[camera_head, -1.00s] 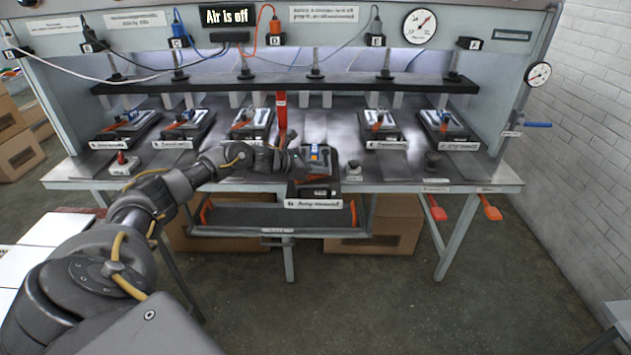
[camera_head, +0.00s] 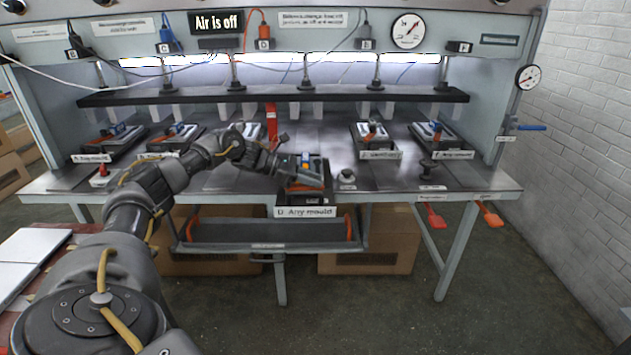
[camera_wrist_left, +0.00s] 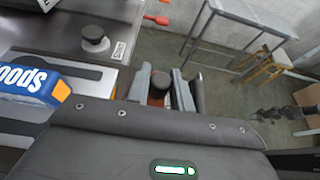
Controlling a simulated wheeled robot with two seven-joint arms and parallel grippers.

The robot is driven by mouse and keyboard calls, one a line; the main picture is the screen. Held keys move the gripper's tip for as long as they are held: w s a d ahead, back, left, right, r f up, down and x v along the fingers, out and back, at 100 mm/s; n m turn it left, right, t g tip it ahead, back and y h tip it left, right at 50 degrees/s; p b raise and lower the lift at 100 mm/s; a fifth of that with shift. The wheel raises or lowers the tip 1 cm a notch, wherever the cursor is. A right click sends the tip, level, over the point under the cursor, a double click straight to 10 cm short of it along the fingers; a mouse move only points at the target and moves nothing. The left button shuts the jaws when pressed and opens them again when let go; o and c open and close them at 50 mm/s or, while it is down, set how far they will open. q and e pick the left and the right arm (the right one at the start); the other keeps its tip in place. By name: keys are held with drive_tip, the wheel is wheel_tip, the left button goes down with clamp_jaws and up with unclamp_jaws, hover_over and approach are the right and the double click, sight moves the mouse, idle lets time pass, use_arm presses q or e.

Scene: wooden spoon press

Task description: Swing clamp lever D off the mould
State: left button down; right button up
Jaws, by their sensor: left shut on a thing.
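Mould D (camera_head: 306,211), a dark block with a white "D Any mould" label, sits at the front edge of the bench. A blue and orange piece (camera_head: 306,163) shows on top of it; a blue piece with white lettering (camera_wrist_left: 25,82) shows at the left in the left wrist view. My left gripper (camera_head: 304,180) reaches over the mould from the left. In the left wrist view, its fingers (camera_wrist_left: 166,92) are shut around a dark rounded knob, the end of clamp lever D (camera_wrist_left: 160,80). The rest of the lever is mostly hidden by my gripper. My right gripper is not in view.
Other moulds stand further back, including one at the right (camera_head: 433,135). A red upright lever (camera_head: 271,122) stands behind my wrist. A round knob (camera_head: 347,176) is right of mould D. A shelf (camera_head: 265,232) hangs below the bench. Floor in front is clear.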

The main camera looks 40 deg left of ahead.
use_arm(q)
drive_tip(key=c, duration=1.5)
unclamp_jaws()
drive_tip(key=shift+o, duration=1.2)
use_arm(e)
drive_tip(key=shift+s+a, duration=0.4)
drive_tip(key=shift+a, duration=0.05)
